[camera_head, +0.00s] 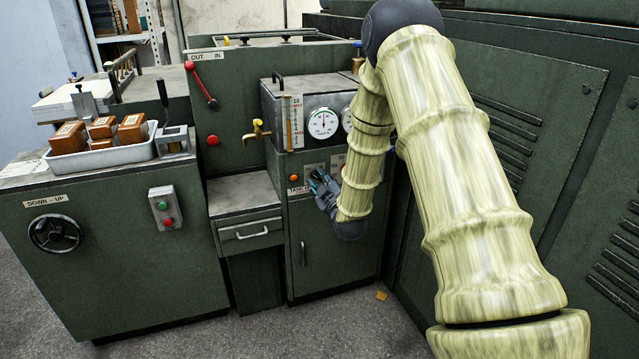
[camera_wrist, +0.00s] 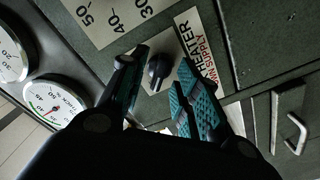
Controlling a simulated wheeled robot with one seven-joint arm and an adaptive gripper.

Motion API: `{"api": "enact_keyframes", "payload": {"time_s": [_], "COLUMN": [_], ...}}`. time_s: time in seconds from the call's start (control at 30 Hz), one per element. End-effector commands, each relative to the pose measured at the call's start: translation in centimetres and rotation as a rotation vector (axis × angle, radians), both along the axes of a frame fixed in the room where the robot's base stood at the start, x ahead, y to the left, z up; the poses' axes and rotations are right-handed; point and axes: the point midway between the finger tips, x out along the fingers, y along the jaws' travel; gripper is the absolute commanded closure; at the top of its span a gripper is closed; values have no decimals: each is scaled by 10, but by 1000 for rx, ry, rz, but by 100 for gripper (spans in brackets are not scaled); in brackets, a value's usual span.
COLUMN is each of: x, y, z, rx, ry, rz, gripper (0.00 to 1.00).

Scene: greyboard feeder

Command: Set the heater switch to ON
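The heater switch is a black rotary knob (camera_wrist: 159,70) on a light plate in the wrist view, beside a label reading HEATER (camera_wrist: 197,50). Its ON and OFF marks cannot be made out. My gripper (camera_wrist: 156,76) is open, with its teal-padded fingers apart and the knob showing between their tips. I cannot tell whether the fingers touch it. In the head view my gripper (camera_head: 318,183) is at the front panel of the green cabinet (camera_head: 318,245), and the gripper and arm hide the switch.
Round gauges (camera_head: 323,124) and a brass tap (camera_head: 257,132) are above and left of my gripper. A red-knobbed lever (camera_head: 203,86) stands farther left. A tray (camera_head: 100,158) of brown blocks sits on the left cabinet. Green louvred panels (camera_head: 530,125) close off the right side.

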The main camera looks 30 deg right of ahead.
Motion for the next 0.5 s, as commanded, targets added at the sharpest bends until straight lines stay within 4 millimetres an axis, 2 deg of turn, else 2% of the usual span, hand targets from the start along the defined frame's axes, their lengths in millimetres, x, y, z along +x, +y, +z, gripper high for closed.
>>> {"api": "enact_keyframes", "payload": {"time_s": [0.13, 0.43, 0.5], "x": [8, 9, 9], "y": [-2, -2, -2], "z": [0, 0, 0], "rx": [0, 0, 0], "ry": [-1, 0, 1], "rz": [0, 0, -1], "gripper": [68, 68, 79]}}
